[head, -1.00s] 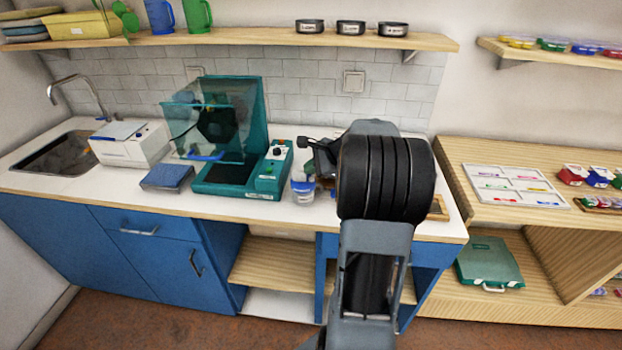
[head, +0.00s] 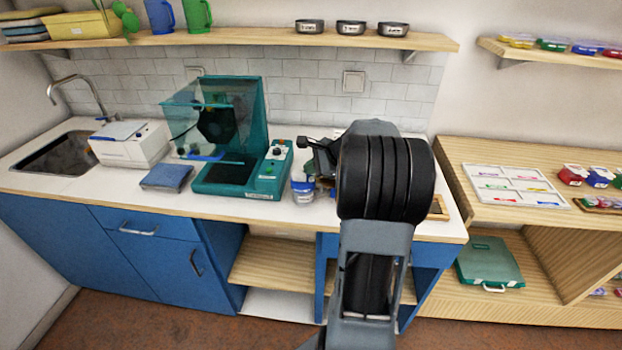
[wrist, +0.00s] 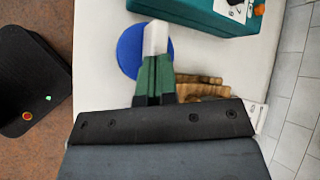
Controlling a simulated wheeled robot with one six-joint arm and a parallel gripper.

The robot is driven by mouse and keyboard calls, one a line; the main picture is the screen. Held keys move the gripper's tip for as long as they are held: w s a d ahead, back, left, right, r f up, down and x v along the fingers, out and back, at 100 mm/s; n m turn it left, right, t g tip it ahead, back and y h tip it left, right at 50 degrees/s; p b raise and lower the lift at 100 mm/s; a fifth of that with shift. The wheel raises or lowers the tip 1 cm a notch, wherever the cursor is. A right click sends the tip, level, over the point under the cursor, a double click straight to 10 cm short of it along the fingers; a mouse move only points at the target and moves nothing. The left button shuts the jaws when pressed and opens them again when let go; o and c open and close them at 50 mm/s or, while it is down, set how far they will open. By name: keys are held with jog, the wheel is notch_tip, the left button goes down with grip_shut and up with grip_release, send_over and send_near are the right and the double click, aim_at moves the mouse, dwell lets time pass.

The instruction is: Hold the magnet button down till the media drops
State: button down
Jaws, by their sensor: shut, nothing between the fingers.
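The teal machine (head: 224,172) stands on the white counter with its clear hood (head: 200,120) tilted up. A control panel (head: 270,172) on its right side carries a dark knob, a green mark and an orange spot; I cannot tell which is the magnet button. A corner of the teal machine (wrist: 208,18) shows at the top of the wrist view. My gripper (wrist: 155,38) is shut and empty, its white-tipped green fingers over a blue round lid (wrist: 130,52), apart from the machine. In the head view my arm hides the fingers. No media can be made out.
Brown scalloped wooden pieces (wrist: 205,86) lie beside the fingers.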

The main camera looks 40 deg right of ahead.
aim_at(311, 179)
jog(key=shift+f, duration=0.1)
jog(key=shift+s+f+b, duration=0.1)
jog(key=shift+f+b, duration=0.25)
jog(key=shift+s+a+f+b, duration=0.1)
jog(key=shift+f+b, duration=0.2)
jog(key=shift+f, duration=0.1)
jog(key=shift+s+a+f+b, duration=0.1)
jog(key=shift+f+b, duration=0.15)
jog(key=shift+f, duration=0.15)
dwell(1.5)
jog(key=shift+r, duration=0.1)
dwell(1.0)
jog(key=shift+w+r+p, duration=0.2)
jog(key=shift+r+p, duration=0.05)
jog(key=shift+p, duration=0.15)
jog(key=shift+r, duration=0.1)
jog(key=shift+w+r+p, duration=0.15)
jog(key=shift+r+p, duration=0.7)
notch_tip(311, 179, up, 4)
jog(key=p, duration=0.2)
jog(key=shift+d+f+p, duration=0.1)
jog(key=shift+f+p, duration=0.05)
jog(key=shift+p, duration=0.2)
